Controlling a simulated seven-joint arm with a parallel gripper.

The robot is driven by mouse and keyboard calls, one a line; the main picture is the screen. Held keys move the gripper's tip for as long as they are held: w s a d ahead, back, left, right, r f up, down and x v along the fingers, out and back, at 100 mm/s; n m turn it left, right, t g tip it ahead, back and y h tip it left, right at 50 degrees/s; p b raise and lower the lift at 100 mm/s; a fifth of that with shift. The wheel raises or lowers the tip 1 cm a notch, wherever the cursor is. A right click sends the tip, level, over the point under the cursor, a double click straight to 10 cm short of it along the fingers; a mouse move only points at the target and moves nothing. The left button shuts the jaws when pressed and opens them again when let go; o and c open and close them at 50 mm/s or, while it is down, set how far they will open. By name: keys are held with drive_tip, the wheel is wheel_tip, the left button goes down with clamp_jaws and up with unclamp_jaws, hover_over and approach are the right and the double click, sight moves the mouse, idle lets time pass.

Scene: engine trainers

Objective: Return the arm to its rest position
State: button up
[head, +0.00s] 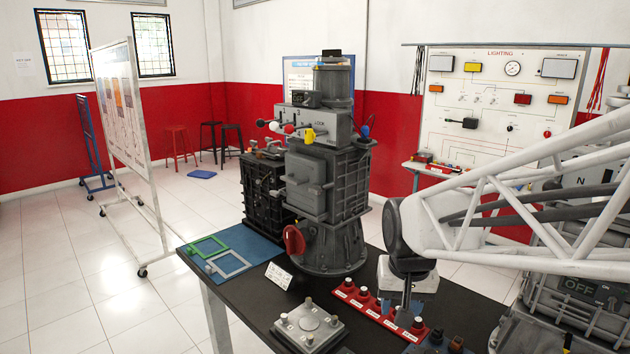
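My white lattice arm (540,195) reaches in from the right in the head view and ends at a dark round joint (395,228). Below that joint, my gripper (405,300) points down over the red strip on the black table. Its fingers are small and dark against the table, so I cannot tell whether they are open or shut, or whether they hold anything.
The black table (240,300) carries a grey engine trainer (320,185), a blue mat (245,242) with green and grey frames, a grey plate (308,325), a label card (279,275) and a red strip (365,306) with white knobs.

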drive_tip(key=s+d+r+n, duration=0.1)
drive_tip(key=s+d, duration=0.2)
drive_tip(key=s, duration=1.2)
drive_tip(key=shift+s+r+t, duration=0.3)
drive_tip(key=shift+s+t, duration=0.1)
drive_tip(key=shift+w+a, duration=0.1)
drive_tip(key=shift+w, duration=0.05)
idle(0.4)
